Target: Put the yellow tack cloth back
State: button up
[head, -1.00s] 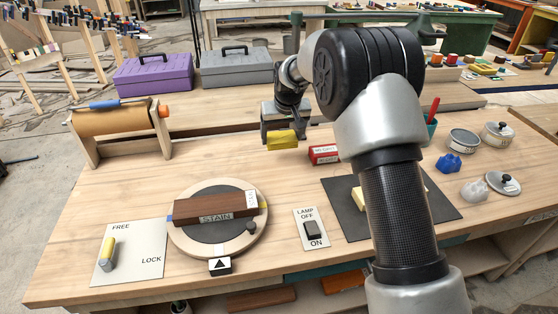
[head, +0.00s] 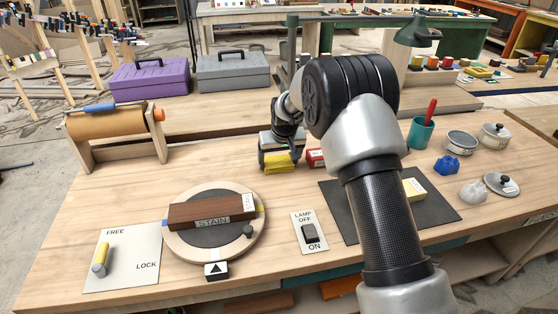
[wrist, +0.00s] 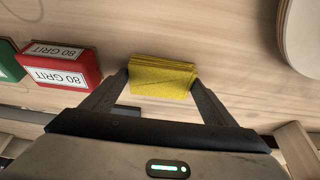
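The yellow tack cloth (head: 278,163), a folded pad, is between the fingertips of my gripper (head: 280,158), low over the back part of the workbench. In the wrist view the cloth (wrist: 162,77) has a finger against each side, so my gripper (wrist: 161,82) is shut on it. I cannot tell whether its underside touches the wood. A red 80 grit block (wrist: 58,68) is left of the cloth in the wrist view; in the head view the red block (head: 316,158) is just right of it, partly hidden by my arm.
A turntable (head: 184,239) bears a brown STAIN block (head: 212,212). The paper roll stand (head: 115,130) is at left. A dark mat (head: 340,205) and a red-handled tool in a teal cup (head: 420,133) are at right. Bare wood lies between roll stand and gripper.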

jog(key=o, duration=0.3)
jog(key=shift+r, duration=0.2)
jog(key=p+v, duration=0.1)
jog(key=v, duration=1.1)
jog(key=shift+p, duration=0.35)
